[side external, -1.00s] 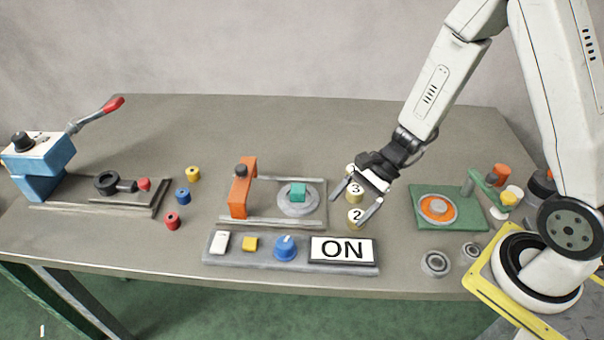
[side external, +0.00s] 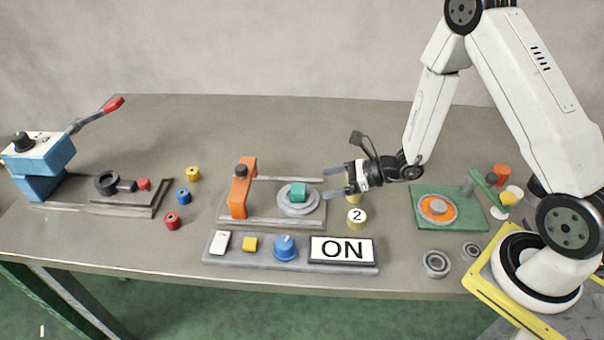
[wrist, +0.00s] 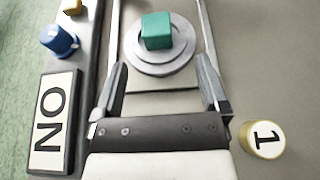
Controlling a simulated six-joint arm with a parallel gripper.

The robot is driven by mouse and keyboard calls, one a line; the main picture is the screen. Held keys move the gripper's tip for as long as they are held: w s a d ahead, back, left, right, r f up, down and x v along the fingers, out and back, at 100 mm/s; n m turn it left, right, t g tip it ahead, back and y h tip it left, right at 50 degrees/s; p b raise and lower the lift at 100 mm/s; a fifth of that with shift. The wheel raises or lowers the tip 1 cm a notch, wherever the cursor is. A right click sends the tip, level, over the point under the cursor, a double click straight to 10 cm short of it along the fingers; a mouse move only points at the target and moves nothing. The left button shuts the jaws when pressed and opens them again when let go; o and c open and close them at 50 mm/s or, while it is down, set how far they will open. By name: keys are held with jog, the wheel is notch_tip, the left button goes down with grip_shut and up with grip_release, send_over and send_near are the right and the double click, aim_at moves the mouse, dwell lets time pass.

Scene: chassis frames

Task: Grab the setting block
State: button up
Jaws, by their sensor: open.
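The teal block (side external: 298,191), which I take for the setting block, sits on a round grey disc (side external: 286,208) at the right end of the rail fixture. In the wrist view the teal block (wrist: 157,31) stands ahead, beyond and between the fingertips. My gripper (side external: 326,180) is open and empty, turned sideways with its fingers pointing left toward the block. It is to the right of the block and apart from it. In the wrist view my gripper (wrist: 162,64) shows both fingers spread, with the disc's near edge just ahead of them.
An orange clamp bracket (side external: 239,195) stands on the fixture's left. A control panel with an ON sign (side external: 342,249) lies in front. A cylinder marked 2 (side external: 357,218) stands by the gripper; one marked 1 (wrist: 263,140) shows in the wrist view. A green fixture (side external: 463,219) is right.

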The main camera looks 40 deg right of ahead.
aim_at(303, 188)
jog(key=shift+x, duration=3.8)
jog(key=shift+s+a, duration=0.1)
jog(key=shift+s, duration=0.05)
jog(key=shift+r, duration=0.1)
grip_shut()
